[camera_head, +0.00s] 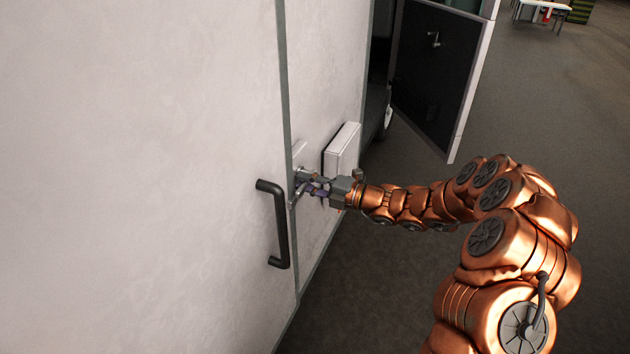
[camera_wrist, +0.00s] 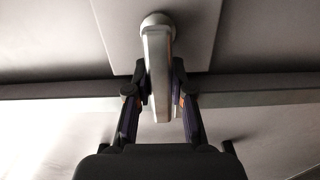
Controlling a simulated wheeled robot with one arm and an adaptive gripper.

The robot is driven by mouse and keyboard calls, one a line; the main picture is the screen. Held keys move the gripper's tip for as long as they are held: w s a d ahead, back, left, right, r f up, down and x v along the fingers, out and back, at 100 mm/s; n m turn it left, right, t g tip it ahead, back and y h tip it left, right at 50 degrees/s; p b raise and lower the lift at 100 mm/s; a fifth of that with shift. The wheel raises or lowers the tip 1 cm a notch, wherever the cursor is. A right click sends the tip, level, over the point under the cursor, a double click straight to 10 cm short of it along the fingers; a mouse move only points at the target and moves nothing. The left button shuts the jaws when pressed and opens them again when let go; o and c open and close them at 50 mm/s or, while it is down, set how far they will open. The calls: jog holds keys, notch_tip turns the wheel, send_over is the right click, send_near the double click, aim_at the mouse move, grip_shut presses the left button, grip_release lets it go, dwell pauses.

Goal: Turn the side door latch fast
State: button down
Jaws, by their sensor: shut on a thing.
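The side door latch is a silver lever handle (camera_wrist: 158,75) on a round boss, seen in the wrist view with its lever pointing toward my gripper. My gripper (camera_wrist: 160,95) has one finger on each side of the lever and is shut on it. In the head view my gripper (camera_head: 306,188) is at the door's edge, and its fingers hide most of the latch. The side door (camera_head: 150,150) is a large pale panel lying flush along a dark seam with the panel beside it.
A dark bar handle (camera_head: 279,225) stands out from the door, left of my gripper. A white box (camera_head: 342,150) is mounted on the wall just behind the gripper. Farther back a dark door panel (camera_head: 436,70) stands open.

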dwell(0.3)
jog(key=c, duration=1)
grip_release()
jog(key=shift+d, duration=0.1)
jog(key=v, duration=1.2)
jog(key=shift+s+r, duration=0.1)
